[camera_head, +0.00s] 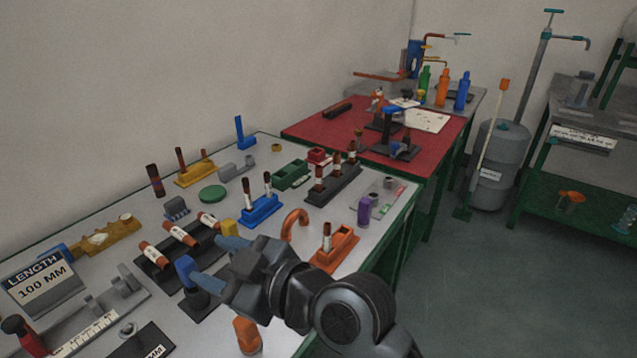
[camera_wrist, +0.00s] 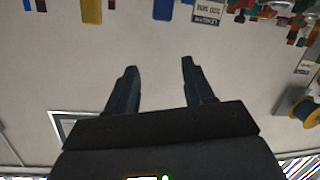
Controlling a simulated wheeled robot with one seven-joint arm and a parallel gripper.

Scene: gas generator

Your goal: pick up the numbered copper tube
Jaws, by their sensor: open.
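Three copper tubes with white labels lie tilted on a black rack: a left tube (camera_head: 154,255), a middle tube (camera_head: 180,235) and a right tube (camera_head: 208,220). Their numbers are too small to read. Other labelled tubes stand upright in a blue holder (camera_head: 262,209), a black holder (camera_head: 334,188) and an orange holder (camera_head: 334,255). My gripper (camera_head: 212,262) is in front of the black rack, to the right of the left tube, and appears apart from the tubes. In the wrist view my gripper (camera_wrist: 158,64) is open, with nothing between its fingers.
A blue block on a dark stand (camera_head: 196,303) is close to my gripper's left. A yellow block (camera_head: 229,229) and a bent copper tube (camera_head: 296,222) are nearby. A LENGTH 100 MM sign (camera_head: 41,281) stands at the left. A red-topped table (camera_head: 320,129) is behind.

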